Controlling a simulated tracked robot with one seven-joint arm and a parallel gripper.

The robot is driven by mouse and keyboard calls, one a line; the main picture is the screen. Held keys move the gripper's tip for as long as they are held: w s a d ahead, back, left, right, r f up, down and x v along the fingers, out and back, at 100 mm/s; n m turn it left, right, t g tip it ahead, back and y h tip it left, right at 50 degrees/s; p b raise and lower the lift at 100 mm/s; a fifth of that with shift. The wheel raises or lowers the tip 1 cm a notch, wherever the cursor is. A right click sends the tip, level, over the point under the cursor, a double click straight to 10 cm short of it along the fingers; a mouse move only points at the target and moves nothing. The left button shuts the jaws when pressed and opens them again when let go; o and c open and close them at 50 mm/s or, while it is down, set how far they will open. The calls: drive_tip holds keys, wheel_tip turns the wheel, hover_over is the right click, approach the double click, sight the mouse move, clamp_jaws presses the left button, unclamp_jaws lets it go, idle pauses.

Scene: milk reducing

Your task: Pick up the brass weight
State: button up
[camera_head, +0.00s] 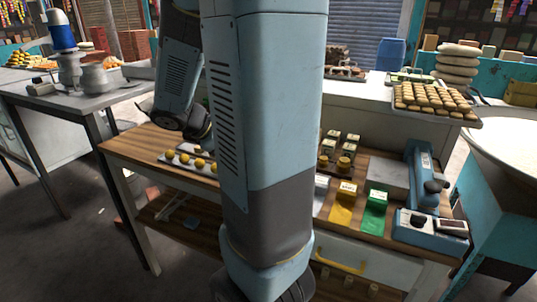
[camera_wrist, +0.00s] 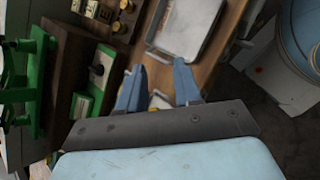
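Small round brass-coloured pieces (camera_head: 344,162) stand on a dark tray right of my arm in the head view; I cannot tell for certain which is the brass weight. Similar golden pieces (camera_wrist: 116,27) show at the top of the wrist view, beyond and left of my fingers. My gripper (camera_wrist: 158,88) points down toward the wooden worktop with its two blue fingers apart. Nothing is clearly held between them; a small pale and yellowish thing shows beyond the gap. My arm hides the middle of the table in the head view.
A metal tray (camera_wrist: 188,28) lies ahead of the fingers. A green stand (camera_wrist: 40,80) is at the left. Yellow balls (camera_head: 185,159) sit on a left tray.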

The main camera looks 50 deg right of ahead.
drive_tip(key=w+d+f+n+h, duration=0.1)
drive_tip(key=d+n, duration=0.1)
drive_tip(key=w+d+f+n+h, duration=0.2)
drive_tip(key=d, duration=0.1)
drive_tip(key=w+d+f+n+h, duration=0.1)
drive_tip(key=w+d+f+n, duration=0.1)
drive_tip(key=d, duration=0.1)
drive_tip(key=shift+d+n+g, duration=0.15)
drive_tip(key=shift+n+g, duration=0.25)
drive_tip(key=shift+h, duration=0.3)
drive_tip(key=x, duration=1.4)
drive_tip(key=shift+f, duration=0.15)
drive_tip(key=shift+c, duration=0.2)
clamp_jaws()
